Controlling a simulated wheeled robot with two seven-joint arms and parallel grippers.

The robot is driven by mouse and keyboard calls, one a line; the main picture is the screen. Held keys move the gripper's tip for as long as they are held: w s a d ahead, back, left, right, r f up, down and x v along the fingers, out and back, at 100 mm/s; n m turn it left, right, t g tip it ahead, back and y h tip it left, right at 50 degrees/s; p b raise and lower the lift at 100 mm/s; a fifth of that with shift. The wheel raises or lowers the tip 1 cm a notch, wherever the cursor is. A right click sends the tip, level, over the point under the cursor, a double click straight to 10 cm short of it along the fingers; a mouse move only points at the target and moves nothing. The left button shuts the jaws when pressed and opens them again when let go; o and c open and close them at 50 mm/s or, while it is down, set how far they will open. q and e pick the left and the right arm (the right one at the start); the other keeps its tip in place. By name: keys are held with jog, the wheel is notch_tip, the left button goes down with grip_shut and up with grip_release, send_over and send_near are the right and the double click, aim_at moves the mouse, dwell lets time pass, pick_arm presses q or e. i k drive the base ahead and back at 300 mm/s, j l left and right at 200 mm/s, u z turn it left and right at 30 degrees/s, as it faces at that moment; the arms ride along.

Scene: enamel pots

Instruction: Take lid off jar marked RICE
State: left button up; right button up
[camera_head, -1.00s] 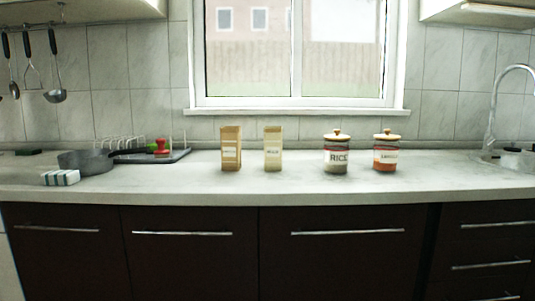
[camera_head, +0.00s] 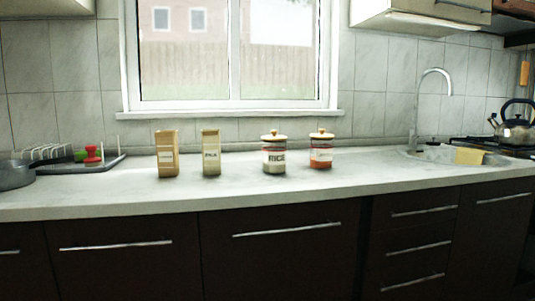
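The jar marked RICE (camera_head: 273,158) stands upright on the counter, a little right of the picture's middle. It is glass with pale contents and a white label. Its lid (camera_head: 273,137), light wood with a round knob, sits on top. A second jar (camera_head: 321,152) with orange-red contents and a similar lid stands just to its right, a small gap apart. Neither of my grippers shows in the head view.
Two paper packets (camera_head: 167,154) and (camera_head: 211,153) stand left of the jars on the counter (camera_head: 130,194). A dark tray (camera_head: 100,164) and a grey pan (camera_head: 15,175) are at the left. A sink with tap (camera_head: 416,110) and a kettle (camera_head: 517,128) are at the right. The counter before the jars is clear.

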aim_at(273, 138)
jog(key=i+j, duration=0.25)
jog(key=i, duration=0.15)
jog(key=i+j, duration=0.3)
jog(key=i+z, duration=0.05)
jog(key=i, duration=0.05)
